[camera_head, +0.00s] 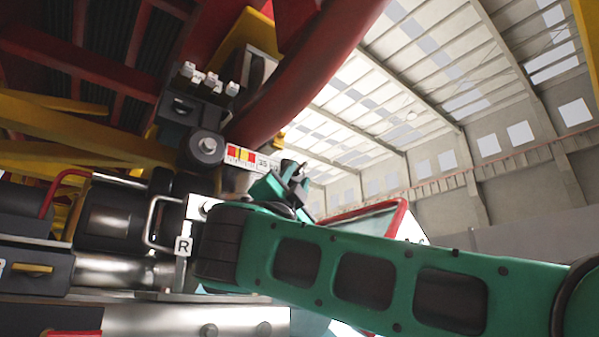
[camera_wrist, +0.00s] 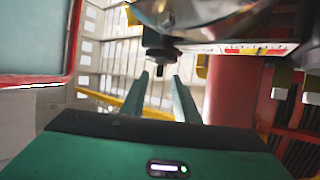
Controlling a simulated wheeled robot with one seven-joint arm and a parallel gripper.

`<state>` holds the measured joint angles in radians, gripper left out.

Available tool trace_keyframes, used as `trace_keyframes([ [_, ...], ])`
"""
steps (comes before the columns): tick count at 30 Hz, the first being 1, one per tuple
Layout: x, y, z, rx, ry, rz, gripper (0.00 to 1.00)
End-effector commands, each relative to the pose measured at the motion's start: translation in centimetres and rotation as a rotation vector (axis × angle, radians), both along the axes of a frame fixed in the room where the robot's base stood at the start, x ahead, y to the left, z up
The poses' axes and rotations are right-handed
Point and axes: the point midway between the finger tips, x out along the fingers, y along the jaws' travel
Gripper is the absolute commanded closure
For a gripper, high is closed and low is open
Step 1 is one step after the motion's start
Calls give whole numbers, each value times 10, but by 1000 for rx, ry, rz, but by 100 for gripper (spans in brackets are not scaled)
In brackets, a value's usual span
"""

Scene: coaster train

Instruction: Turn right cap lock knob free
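A small dark knob (camera_wrist: 164,58), which looks like the cap lock knob, hangs below a rounded metal part (camera_wrist: 195,15) in the wrist view. My gripper (camera_wrist: 161,84) is open, its two green fingers spread apart with the knob just beyond the tips and roughly between them. I see no contact between fingers and knob. In the head view my green gripper (camera_head: 285,187) is partly hidden behind my arm, close to the coloured scale strip, and I cannot make out the knob there.
The coloured scale strip (camera_head: 250,158) is beside a dark block with a round grey-centred disc (camera_head: 207,146). A tag marked R (camera_head: 184,246) hangs by a bent metal handle (camera_head: 152,222). A curved red beam (camera_head: 310,75) passes overhead. A red-framed panel (camera_wrist: 35,45) stands left in the wrist view.

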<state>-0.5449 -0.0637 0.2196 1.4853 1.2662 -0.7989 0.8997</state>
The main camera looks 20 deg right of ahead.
Motion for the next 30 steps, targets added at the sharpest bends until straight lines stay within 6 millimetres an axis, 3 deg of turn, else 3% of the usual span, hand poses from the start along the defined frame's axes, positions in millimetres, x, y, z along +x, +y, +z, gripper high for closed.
trace_keyframes([
  [15,43,-38,60,1,-1,-9,72],
  [28,49,-42,68,-1,0,-7,72],
  [29,48,-42,68,-1,0,-7,74],
  [30,48,-42,68,-1,0,-7,84],
])
